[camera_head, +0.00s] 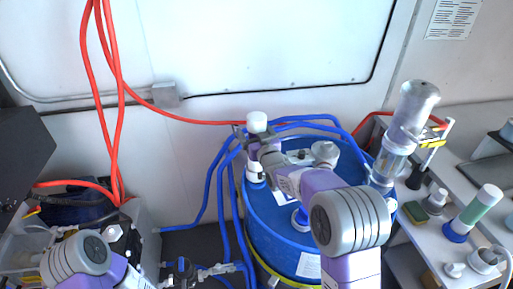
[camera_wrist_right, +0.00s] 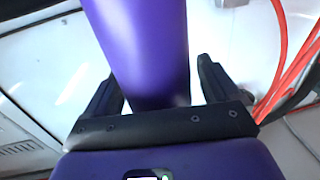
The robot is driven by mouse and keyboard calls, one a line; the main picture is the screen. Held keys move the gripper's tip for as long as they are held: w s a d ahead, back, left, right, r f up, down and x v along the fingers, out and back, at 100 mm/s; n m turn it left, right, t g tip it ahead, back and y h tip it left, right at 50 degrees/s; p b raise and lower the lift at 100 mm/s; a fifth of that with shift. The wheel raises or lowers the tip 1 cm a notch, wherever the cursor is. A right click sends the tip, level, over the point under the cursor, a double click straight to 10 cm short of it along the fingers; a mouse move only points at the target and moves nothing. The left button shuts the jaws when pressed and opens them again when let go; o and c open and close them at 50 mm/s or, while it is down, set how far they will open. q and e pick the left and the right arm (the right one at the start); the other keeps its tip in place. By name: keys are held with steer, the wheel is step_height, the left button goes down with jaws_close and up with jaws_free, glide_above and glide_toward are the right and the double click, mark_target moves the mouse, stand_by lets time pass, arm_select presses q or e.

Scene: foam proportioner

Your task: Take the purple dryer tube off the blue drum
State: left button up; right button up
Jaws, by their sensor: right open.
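The blue drum (camera_head: 265,225) stands right of the middle in the head view. The purple dryer tube (camera_head: 252,150) stands upright at the drum's back left, with a white cap (camera_head: 256,121) on top and a pale lower end. My right gripper (camera_head: 251,137) is at its upper part, below the cap. In the right wrist view, the purple tube (camera_wrist_right: 146,50) runs between the two black fingers of my right gripper (camera_wrist_right: 160,85). The fingers are open, with gaps on both sides of the tube. Only part of my left arm shows at the bottom left; its gripper is out of view.
Blue hoses (camera_head: 222,190) loop around the drum's left and back. A clear cylinder with a grey top (camera_head: 393,160) rises at the drum's right. A shelf with bottles (camera_head: 470,215) is at the right. Red hoses (camera_head: 112,100) hang at the left by the white wall.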

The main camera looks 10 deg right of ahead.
steer(key=shift+w, duration=0.1)
jaws_close()
steer(key=shift+r, duration=0.1)
stand_by(0.4)
